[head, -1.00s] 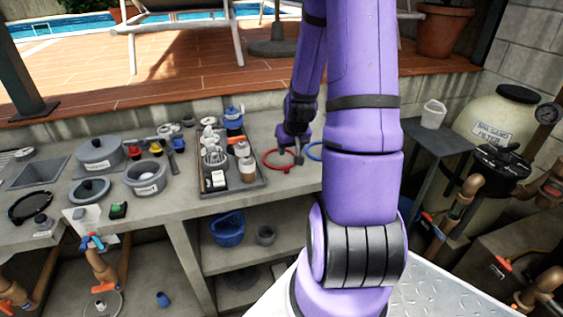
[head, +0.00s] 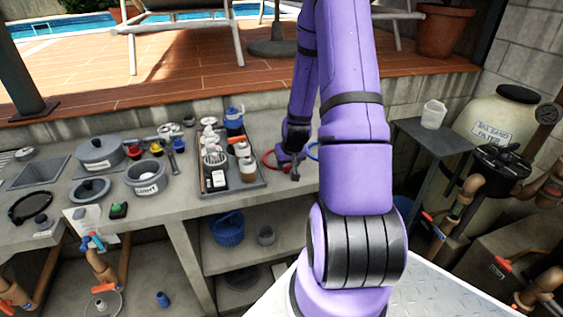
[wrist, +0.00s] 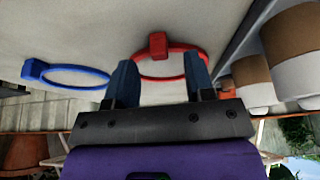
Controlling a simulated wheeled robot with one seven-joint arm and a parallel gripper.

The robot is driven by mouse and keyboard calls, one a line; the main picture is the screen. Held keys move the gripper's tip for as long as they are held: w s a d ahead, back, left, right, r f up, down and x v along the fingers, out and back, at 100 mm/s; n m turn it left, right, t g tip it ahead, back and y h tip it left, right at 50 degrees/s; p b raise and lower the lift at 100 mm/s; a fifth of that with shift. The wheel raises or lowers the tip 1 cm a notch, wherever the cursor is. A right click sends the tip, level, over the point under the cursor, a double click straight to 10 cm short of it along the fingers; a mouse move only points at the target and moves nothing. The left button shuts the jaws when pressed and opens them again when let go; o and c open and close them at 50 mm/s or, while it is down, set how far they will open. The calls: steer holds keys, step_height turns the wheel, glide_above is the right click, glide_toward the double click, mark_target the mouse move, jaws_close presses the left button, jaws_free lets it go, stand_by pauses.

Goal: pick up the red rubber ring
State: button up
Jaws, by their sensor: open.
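The red rubber ring (wrist: 183,76) lies flat on the grey counter. In the wrist view its small block-like tab shows between my open fingers, and the ring's loop passes behind them. In the head view the red ring (head: 267,162) is partly hidden by my gripper (head: 291,167), which is low over the counter beside it. In the wrist view my gripper (wrist: 161,82) is open, with blue-grey fingers on both sides of part of the ring. I cannot tell whether the fingers touch it.
A blue ring (wrist: 73,86) lies beside the red one; in the head view my arm partly hides it. A tray (head: 258,186) holding several bottles and cups stands close to the left. A deck wall rises behind the counter.

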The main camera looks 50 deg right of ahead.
steer(key=shift+x, duration=1.25)
jaws_close()
step_height(320, 180, up, 10)
stand_by(0.3)
